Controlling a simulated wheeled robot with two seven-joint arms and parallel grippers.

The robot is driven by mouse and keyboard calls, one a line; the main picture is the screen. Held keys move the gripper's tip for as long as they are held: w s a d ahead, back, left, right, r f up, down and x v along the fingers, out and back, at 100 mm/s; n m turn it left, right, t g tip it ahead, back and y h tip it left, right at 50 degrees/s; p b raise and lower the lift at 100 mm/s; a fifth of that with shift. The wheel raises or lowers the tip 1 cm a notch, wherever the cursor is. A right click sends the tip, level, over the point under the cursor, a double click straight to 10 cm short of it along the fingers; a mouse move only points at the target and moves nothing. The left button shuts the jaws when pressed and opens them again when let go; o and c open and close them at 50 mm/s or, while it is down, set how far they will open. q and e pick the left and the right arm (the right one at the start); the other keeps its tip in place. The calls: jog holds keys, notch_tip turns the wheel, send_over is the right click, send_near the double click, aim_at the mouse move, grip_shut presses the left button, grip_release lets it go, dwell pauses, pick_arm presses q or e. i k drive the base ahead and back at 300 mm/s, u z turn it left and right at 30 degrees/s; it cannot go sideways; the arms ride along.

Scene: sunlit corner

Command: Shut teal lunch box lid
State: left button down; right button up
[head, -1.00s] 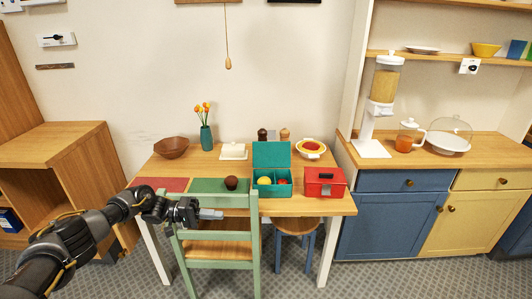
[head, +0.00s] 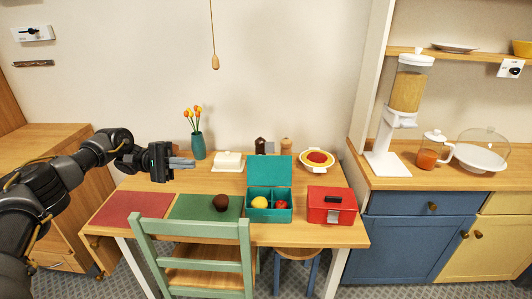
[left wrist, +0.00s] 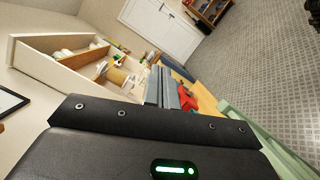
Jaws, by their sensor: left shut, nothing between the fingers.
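The teal lunch box (head: 268,214) stands on the wooden table with its lid (head: 269,171) raised upright at the back. A yellow round item (head: 260,203) lies in its left compartment and a red item (head: 281,205) in its right one. My left gripper (head: 192,163) is shut and empty, in the air above the table, to the left of the lunch box and about level with the lid in the picture. In the left wrist view its fingers (left wrist: 162,88) show close together. My right gripper is not in view.
A red box (head: 330,207) stands right of the lunch box. A dark brown round item (head: 221,202) sits on the green mat (head: 190,207). A vase of tulips (head: 198,146) and a white butter dish (head: 228,163) stand behind. A green chair (head: 195,232) blocks the table's front.

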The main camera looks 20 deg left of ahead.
aim_at(263, 171)
jog(key=z, duration=0.05)
jog(key=i, duration=1.3)
jog(key=u, duration=0.05)
